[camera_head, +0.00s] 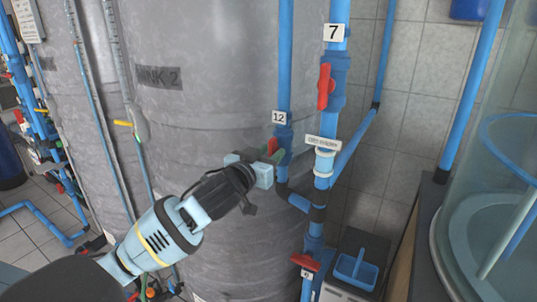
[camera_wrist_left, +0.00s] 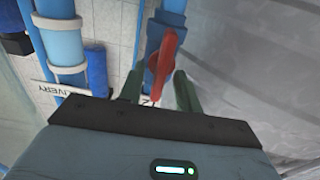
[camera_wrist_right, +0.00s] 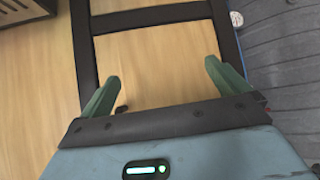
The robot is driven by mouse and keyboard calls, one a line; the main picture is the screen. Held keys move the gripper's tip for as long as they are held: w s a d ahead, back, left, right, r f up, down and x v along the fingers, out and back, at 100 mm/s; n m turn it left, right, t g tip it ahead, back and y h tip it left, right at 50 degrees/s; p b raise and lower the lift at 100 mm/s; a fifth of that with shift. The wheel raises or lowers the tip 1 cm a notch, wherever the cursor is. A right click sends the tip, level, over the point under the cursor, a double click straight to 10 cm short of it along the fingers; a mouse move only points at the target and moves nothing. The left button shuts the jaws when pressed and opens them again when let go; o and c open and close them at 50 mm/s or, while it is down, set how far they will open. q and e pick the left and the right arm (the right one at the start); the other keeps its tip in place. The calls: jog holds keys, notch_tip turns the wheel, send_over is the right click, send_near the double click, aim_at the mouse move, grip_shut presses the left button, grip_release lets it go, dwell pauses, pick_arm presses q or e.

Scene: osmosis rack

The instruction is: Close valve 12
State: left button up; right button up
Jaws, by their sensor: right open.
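Valve 12 has a red handle (camera_head: 272,146) on a vertical blue pipe, just below the label 12 (camera_head: 279,117). My left gripper (camera_head: 273,156) is at this handle. In the left wrist view the red handle (camera_wrist_left: 165,55) stands between the two green fingers of my left gripper (camera_wrist_left: 158,85). The fingers are part-way apart, with a gap showing beside the handle; whether one touches it is unclear. My right gripper (camera_wrist_right: 162,82) is open and empty in the right wrist view.
The red handle of valve 7 (camera_head: 324,86) is on the pipe to the right. Another red handle (camera_head: 305,262) is lower down. A large grey tank (camera_head: 200,120) stands behind my left arm. A blue tray (camera_head: 356,270) is at the lower right.

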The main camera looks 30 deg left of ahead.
pick_arm(q)
grip_shut()
jog(key=shift+m, duration=0.3)
jog(key=m, duration=0.4)
jog(key=shift+d, duration=0.2)
jog(key=shift+d+f+m, duration=0.1)
jog(key=shift+f+m, duration=0.05)
jog(key=shift+m, duration=2.05)
jog(key=shift+d+f+m, duration=0.1)
jog(key=shift+f+m, duration=0.05)
jog(key=shift+m, duration=2.05)
jog(key=shift+f+m, duration=0.15)
jog(key=shift+m, duration=2.05)
